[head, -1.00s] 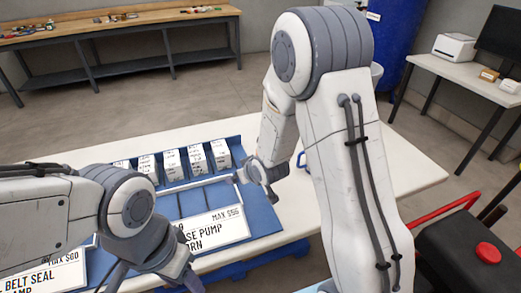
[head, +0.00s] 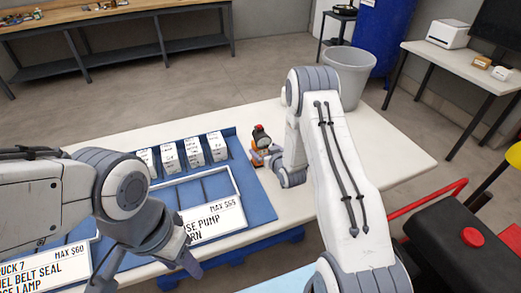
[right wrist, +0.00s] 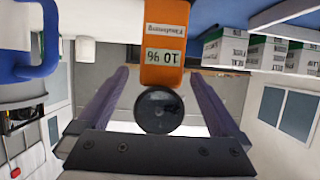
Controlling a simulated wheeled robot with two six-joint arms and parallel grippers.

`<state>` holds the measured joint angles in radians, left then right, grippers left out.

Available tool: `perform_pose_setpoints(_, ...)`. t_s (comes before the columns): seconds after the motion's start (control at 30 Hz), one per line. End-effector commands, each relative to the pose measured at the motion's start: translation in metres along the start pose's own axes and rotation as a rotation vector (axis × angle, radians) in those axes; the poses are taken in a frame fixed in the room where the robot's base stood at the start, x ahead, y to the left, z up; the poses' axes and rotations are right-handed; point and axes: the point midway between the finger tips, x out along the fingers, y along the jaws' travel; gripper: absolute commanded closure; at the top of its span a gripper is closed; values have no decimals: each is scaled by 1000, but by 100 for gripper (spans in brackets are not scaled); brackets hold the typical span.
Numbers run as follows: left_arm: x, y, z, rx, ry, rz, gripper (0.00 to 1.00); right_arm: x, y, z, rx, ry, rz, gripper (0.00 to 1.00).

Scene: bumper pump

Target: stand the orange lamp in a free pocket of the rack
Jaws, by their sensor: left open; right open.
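The orange lamp (head: 261,138), with an orange body and dark top, is on the white table just right of the rack. In the right wrist view its orange body (right wrist: 164,45) carries a printed label, with a round black part at its near end. My right gripper (head: 267,158) is open at the lamp. In the right wrist view its fingers (right wrist: 158,105) are on either side of the black part, with gaps. The blue rack (head: 262,208) has several white boxes in its back row and empty-looking pockets in front. My left gripper (head: 160,258) is open above the rack's front labels, partly out of view.
White boxes (head: 193,152) stand in the rack's back pockets. White label plates (head: 215,220) line its front. The white table (head: 350,135) is clear to the right of the lamp. A blue handle (right wrist: 40,45) shows in the right wrist view. A grey bin (head: 348,75) stands beyond the table.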

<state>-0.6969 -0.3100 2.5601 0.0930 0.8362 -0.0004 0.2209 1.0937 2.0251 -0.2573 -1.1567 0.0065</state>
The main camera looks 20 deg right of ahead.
Motion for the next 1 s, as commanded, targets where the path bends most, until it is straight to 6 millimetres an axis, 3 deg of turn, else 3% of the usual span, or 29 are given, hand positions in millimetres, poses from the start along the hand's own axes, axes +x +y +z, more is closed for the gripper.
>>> perform_pose_setpoints(0.3,-14,1,-1,0,0,0,50,40,-2,1,-1,-1,0,0)
perform_pose_setpoints(0.63,-14,1,-1,0,0,0,50,46,-2,1,0,-1,0,0)
perform_pose_setpoints(0.9,-14,1,-1,0,0,0,50,46,-2,1,0,-1,0,100)
perform_pose_setpoints(1.0,-14,1,-1,0,0,0,50,46,-1,-1,-1,4,0,100)
